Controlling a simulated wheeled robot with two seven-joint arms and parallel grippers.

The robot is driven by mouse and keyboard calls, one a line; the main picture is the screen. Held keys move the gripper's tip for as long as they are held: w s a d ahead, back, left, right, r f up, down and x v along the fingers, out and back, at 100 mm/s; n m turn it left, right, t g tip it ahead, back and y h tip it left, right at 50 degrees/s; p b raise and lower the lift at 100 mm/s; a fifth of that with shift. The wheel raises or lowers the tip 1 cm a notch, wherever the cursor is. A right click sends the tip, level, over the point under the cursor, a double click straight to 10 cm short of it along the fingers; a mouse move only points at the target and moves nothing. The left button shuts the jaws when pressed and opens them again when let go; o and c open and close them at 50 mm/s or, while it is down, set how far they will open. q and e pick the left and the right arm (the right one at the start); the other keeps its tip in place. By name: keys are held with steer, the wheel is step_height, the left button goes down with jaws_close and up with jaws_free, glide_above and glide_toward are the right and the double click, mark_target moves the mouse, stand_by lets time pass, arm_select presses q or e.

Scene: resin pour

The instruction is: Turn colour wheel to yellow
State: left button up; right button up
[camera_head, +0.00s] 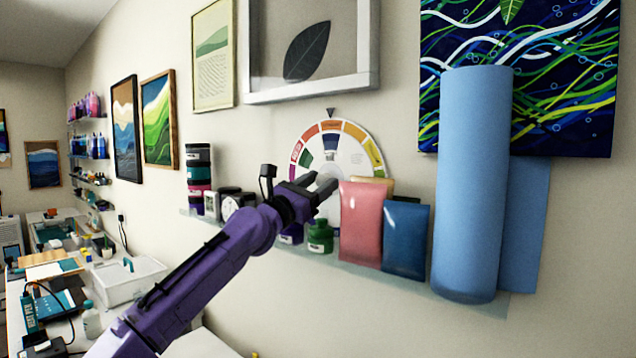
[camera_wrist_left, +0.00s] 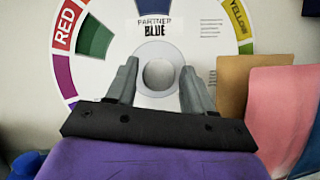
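The colour wheel (camera_head: 352,158) is a round white disc with coloured segments on the wall, and it also shows in the left wrist view (camera_wrist_left: 205,55). A small dark pointer (camera_head: 331,113) sits above its rim, over an orange segment. RED is on the wheel's left and YELLOW on its right; a window reads "PARTNER BLUE". My left gripper (camera_head: 318,184) is in front of the wheel's lower middle. In the left wrist view its fingers (camera_wrist_left: 158,84) are apart, either side of the grey round knob (camera_wrist_left: 160,73). I cannot tell whether they touch it. My right gripper is not in view.
A narrow shelf (camera_head: 420,288) runs below the wheel. A tall blue roll (camera_head: 472,185) stands at the right.

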arm_select(q)
jaws_close()
steer(key=shift+n, duration=0.4)
steer(key=n, duration=0.2)
steer(key=n+t+y, duration=0.1)
steer(key=shift+f+n+t+y+b, duration=0.1)
steer(key=shift+n+t+y+b, duration=0.2)
steer(key=shift+n+b, duration=0.1)
steer(key=shift+d+n+t+y+b, duration=0.1)
steer(key=shift+n+t+y+b, duration=0.3)
steer(key=shift+n, duration=0.95)
steer(key=shift+d+n+t+y+b, duration=0.1)
steer(key=shift+n+y+b, duration=0.35)
steer(key=shift+n+y, duration=0.7)
steer(key=shift+a+n, duration=0.1)
steer(key=shift+n, duration=0.4)
steer(key=shift+o, duration=1.9)
jaws_free()
